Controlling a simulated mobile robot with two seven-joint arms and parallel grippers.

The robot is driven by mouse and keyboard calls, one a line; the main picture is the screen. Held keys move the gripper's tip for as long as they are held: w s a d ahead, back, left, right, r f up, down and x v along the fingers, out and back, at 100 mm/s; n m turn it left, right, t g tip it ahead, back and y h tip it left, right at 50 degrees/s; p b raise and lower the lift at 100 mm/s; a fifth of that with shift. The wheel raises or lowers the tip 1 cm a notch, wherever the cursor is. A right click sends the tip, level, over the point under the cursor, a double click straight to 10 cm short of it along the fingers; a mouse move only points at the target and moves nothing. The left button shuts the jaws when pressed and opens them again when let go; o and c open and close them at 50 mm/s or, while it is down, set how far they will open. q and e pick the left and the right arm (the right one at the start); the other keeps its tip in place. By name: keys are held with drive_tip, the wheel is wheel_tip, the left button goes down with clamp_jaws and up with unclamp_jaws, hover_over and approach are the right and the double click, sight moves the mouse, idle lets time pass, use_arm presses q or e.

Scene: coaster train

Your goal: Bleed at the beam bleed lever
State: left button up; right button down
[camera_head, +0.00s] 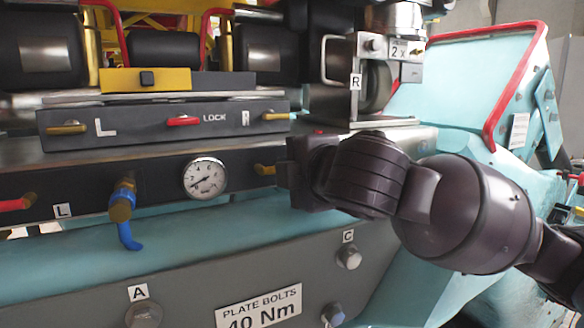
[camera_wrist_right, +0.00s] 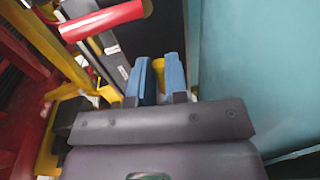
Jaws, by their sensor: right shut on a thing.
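My right gripper (camera_head: 284,172) reaches in from the right along the dark beam face, just right of the round pressure gauge (camera_head: 205,178). A short yellow lever (camera_head: 264,170) sticks out left of the gripper. In the right wrist view, my right gripper (camera_wrist_right: 159,80) has its two blue fingers closed on either side of the yellow lever (camera_wrist_right: 159,66). The lever's rest is hidden behind the fingers and palm. No label for this lever is visible. My left gripper is out of view.
Above are a yellow L lever (camera_head: 67,129), a red LOCK lever (camera_head: 183,121) and another yellow lever (camera_head: 275,116). A blue-handled valve (camera_head: 124,212) and a red lever (camera_head: 17,204) are at left. A bracket marked R (camera_head: 340,75) stands above my wrist.

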drive_tip(key=c, duration=1.1)
unclamp_jaws()
drive_tip(key=v, duration=0.7)
drive_tip(key=shift+s+d+r+b, duration=0.1)
drive_tip(key=shift+s+b, duration=0.2)
drive_tip(key=shift+s, duration=0.1)
drive_tip(key=shift+b+v, duration=1.55)
drive_tip(key=shift+b, duration=0.15)
